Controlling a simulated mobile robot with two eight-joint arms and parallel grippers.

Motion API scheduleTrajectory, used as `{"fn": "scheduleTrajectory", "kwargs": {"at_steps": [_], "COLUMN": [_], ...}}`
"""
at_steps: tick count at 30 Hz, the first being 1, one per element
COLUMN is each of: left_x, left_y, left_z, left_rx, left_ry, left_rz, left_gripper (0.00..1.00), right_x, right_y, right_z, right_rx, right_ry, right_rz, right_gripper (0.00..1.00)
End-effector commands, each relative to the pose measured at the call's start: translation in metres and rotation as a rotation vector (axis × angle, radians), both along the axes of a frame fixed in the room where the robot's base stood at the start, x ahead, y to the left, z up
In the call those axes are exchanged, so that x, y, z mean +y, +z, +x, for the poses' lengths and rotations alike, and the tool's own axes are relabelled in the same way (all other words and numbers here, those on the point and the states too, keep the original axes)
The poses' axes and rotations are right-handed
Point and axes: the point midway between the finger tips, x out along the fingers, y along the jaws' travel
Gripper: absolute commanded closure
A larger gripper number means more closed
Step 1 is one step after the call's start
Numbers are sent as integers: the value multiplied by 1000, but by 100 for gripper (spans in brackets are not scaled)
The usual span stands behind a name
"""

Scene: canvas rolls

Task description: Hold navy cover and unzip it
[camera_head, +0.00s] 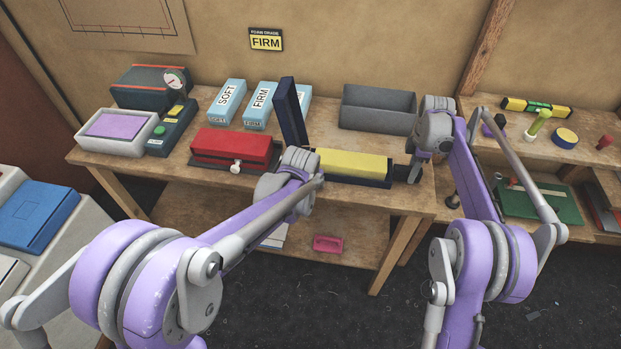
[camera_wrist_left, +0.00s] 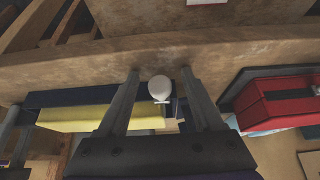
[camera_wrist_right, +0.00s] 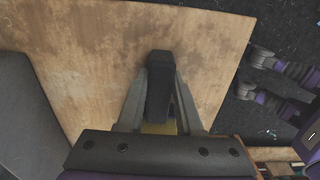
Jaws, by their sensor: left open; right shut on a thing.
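The navy cover (camera_head: 376,182) lies along the bench's front edge with a yellow block (camera_head: 350,162) showing in it. A tall navy panel (camera_head: 291,112) stands upright at its left end. My right gripper (camera_head: 413,172) is at the cover's right end; in the right wrist view it (camera_wrist_right: 160,75) is shut on a dark tab (camera_wrist_right: 160,85). My left gripper is mostly hidden behind its own arm in the head view. In the left wrist view my left gripper (camera_wrist_left: 160,73) is open, its fingers either side of a white knob (camera_wrist_left: 160,88); contact is unclear.
A red cover (camera_head: 232,146) with a white knob lies left of the navy one. Light-blue SOFT and FIRM blocks (camera_head: 261,104) stand behind. A grey bin (camera_head: 378,109) is at the back right. A gauge device (camera_head: 152,88) and a lilac-topped box (camera_head: 117,130) are at the left.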

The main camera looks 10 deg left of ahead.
Motion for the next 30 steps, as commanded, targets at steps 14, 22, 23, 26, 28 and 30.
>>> {"fn": "scheduleTrajectory", "kwargs": {"at_steps": [14,22,23,26,28,30], "left_x": [0,0,0,0,0,0], "left_y": [53,95,97,103,105,106], "left_z": [-30,-52,-53,-57,-57,-58], "left_rx": [0,0,0,0,0,0], "left_ry": [-1,0,0,0,0,0], "left_rz": [0,0,0,0,0,0], "left_gripper": [33,33,33,33,33,33], "right_x": [0,0,0,0,0,1], "right_y": [0,0,0,0,0,0], "right_z": [0,0,0,0,0,0], "right_rx": [0,0,0,0,0,0], "right_ry": [0,0,0,1,1,1], "right_rz": [0,0,0,1,1,1], "right_gripper": [100,100,100,100,100,100]}}
